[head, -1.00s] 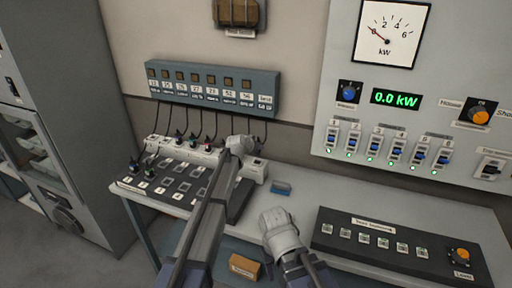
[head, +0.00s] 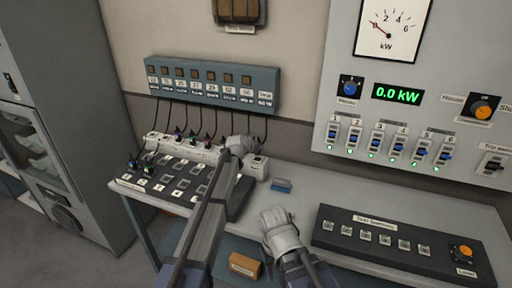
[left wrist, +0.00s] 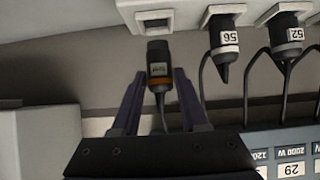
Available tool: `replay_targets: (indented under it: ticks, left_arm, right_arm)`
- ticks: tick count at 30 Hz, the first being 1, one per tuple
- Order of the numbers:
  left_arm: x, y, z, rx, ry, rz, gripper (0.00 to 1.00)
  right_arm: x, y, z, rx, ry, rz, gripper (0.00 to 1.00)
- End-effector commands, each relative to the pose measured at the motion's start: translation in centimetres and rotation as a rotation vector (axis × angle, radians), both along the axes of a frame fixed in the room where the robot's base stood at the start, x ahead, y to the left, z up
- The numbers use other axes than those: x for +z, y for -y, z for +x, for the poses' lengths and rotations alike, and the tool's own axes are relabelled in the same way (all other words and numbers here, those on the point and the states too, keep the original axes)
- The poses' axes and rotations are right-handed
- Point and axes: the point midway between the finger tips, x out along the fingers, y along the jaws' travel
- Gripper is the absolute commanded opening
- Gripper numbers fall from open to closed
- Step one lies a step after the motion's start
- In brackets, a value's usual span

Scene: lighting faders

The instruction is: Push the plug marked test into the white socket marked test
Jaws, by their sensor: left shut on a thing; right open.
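My left gripper (left wrist: 158,95) is shut on a dark plug (left wrist: 158,62) with an orange band and a small label, upside down in the left wrist view and hard to read. Its cord runs back between the fingers. The plug's nose points at a white socket (left wrist: 155,22) with a square opening; it is close to it and looks outside it, though the exact gap is unclear. In the head view, my left gripper (head: 238,150) hides the plug beside the white socket block. My right gripper (head: 280,228) hangs open over the table front; its fingers are hard to make out.
Plugs marked 56 (left wrist: 225,40) and 52 (left wrist: 286,36) sit in neighbouring sockets, their cords hanging close by. A blue-grey labelled panel (head: 212,92) is on the wall. A blue block (head: 282,186) and a black button panel (head: 385,240) are on the table (head: 300,200).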

Motion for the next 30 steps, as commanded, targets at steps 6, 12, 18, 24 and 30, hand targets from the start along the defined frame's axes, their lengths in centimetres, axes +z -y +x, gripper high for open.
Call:
replay_targets:
  ticks: [6,12,18,24,30]
  left_arm:
    - [-0.8,0.0,0.0,0.000,0.000,0.000,0.00]
    - [-1.3,0.0,0.0,0.000,0.000,0.000,0.00]
    - [-1.3,0.0,0.0,0.000,0.000,0.000,0.00]
    - [-1.3,0.0,0.0,0.000,0.000,0.000,0.00]
    - [-1.5,0.0,0.0,0.000,0.000,0.000,0.00]
  right_arm:
    - [-0.8,0.0,0.0,0.000,0.000,0.000,0.50]
    - [-1.3,0.0,0.0,0.000,0.000,0.000,0.50]
    - [-1.3,0.0,0.0,0.000,0.000,0.000,0.50]
    - [-1.3,0.0,0.0,0.000,0.000,0.000,0.50]
    - [-1.5,0.0,0.0,0.000,0.000,0.000,0.50]
